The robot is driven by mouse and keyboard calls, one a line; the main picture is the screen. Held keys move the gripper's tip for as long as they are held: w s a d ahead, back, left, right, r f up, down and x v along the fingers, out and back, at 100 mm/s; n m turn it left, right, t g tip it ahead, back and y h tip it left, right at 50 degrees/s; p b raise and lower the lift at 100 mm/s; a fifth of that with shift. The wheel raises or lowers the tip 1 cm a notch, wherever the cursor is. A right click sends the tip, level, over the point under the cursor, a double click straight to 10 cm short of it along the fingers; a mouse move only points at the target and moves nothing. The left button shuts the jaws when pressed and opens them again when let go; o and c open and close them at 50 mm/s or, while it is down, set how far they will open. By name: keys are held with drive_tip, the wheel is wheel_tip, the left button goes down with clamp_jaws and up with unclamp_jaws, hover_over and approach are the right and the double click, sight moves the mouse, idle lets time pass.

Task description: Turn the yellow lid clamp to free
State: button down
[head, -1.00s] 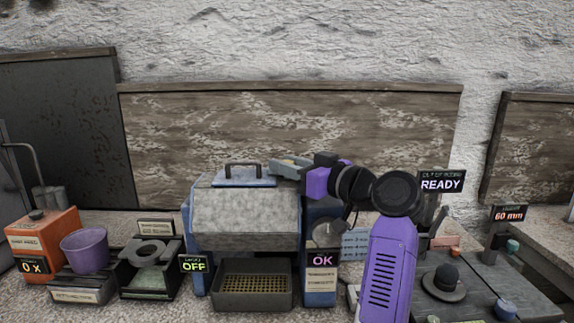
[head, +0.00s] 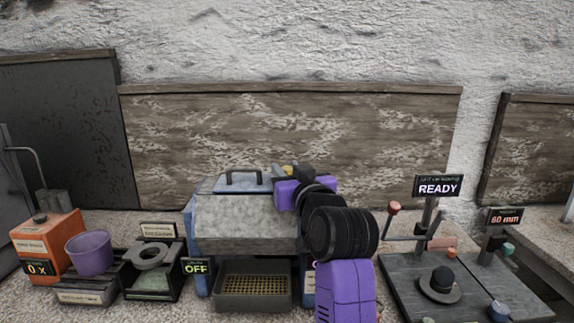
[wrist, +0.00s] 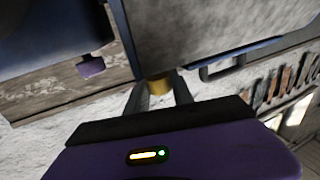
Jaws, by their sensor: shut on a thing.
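The yellow lid clamp (wrist: 158,84) sits between the two grey fingers of my gripper (wrist: 160,92) in the wrist view, at the edge of the grey drum machine (wrist: 205,30). My gripper is shut on it. In the head view the machine (head: 243,222) stands on the bench with its lid handle (head: 242,173) on top. There my gripper (head: 281,171) reaches the machine's upper right corner, and only a small bit of yellow shows. The clamp's exact angle is hard to tell.
A tray with a grid (head: 253,288) sits below the drum, beside a sign reading OFF (head: 196,267). An orange box (head: 45,248) and purple cup (head: 88,253) stand left. A dark board (head: 460,296) with a hat-shaped piece and a READY sign (head: 438,187) stands right.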

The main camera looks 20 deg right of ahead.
drive_tip(key=m+h+b, duration=0.1)
drive_tip(key=m+h, duration=0.1)
drive_tip(key=h, duration=0.1)
drive_tip(key=m+g+h, duration=0.1)
drive_tip(key=h, duration=0.1)
drive_tip(key=shift+a+f+m+h+b, duration=0.15)
drive_tip(key=shift+a+m+h+b, duration=0.05)
drive_tip(key=shift+m+h+b, duration=0.2)
drive_tip(key=m+g+h+b, duration=0.2)
drive_tip(key=h+b, duration=0.1)
drive_tip(key=shift+d+m+h, duration=0.1)
drive_tip(key=shift+m+h, duration=0.2)
drive_tip(key=shift+m+g+h+b, duration=0.6)
drive_tip(key=shift+m+h+b, duration=0.1)
drive_tip(key=shift+h+b, duration=0.2)
drive_tip(key=c, duration=1.1)
unclamp_jaws()
drive_tip(key=shift+d, duration=0.1)
drive_tip(key=shift+b+v, duration=0.3)
drive_tip(key=shift+v, duration=3.6)
drive_tip(key=shift+w, duration=0.1)
